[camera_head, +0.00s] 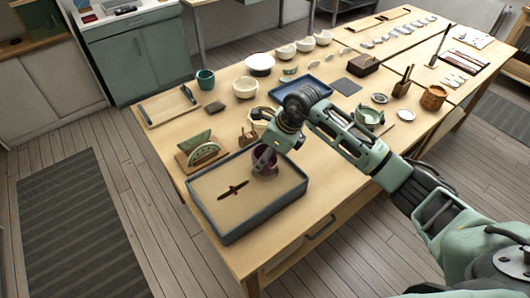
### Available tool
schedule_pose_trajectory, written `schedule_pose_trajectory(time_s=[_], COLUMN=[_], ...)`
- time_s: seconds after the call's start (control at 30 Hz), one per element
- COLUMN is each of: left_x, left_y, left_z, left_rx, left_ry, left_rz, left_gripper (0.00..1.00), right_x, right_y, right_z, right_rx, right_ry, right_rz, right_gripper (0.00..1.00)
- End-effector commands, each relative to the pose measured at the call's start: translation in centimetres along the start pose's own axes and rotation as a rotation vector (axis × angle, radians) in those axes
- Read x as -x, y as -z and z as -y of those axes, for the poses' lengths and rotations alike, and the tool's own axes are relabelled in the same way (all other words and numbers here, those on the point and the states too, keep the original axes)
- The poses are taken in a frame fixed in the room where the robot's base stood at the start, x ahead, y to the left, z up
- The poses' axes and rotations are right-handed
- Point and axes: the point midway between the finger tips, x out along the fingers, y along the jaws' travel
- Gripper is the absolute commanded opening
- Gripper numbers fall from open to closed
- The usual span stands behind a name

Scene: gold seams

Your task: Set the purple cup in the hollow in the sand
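The purple cup (264,168) is at the back right part of the grey-walled sand tray (262,211). My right gripper (266,155) reaches down over it from above, with its fingers at the cup, and appears shut on it. The gripper partly covers the cup, and I cannot tell whether the cup touches the sand. The sand (222,203) is pale and flat, with a dark, cross-like shape (233,190) in its middle. The hollow cannot be made out clearly; it may be hidden under the cup and gripper. My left gripper is not in view.
Green curved pieces on a wooden stand (205,153) stand just behind the tray. A teal cup (205,78), a cream bowl (245,88) and a blue tray (301,90) are farther back. A green bowl (369,117) stands to the right, beyond my forearm.

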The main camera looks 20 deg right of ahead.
Motion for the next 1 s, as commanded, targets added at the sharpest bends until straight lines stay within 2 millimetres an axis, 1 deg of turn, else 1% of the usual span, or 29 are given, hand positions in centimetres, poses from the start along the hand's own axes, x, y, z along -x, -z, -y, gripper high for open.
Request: schedule_pose_trajectory(time_s=[0.47, 0.77, 1.0], left_x=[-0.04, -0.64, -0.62], left_y=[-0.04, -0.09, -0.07], left_z=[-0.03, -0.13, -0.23], left_rx=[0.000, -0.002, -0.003], left_ry=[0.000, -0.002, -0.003], left_rz=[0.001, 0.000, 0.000], left_gripper=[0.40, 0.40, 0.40], right_x=[-0.03, -0.38, -0.31], right_y=[-0.04, 0.11, 0.08], right_z=[-0.01, -0.04, -0.05], right_rx=[0.000, 0.001, 0.000], right_ry=[0.000, 0.000, 0.000], right_rz=[0.002, 0.002, 0.002], right_gripper=[0.39, 0.39, 0.39])
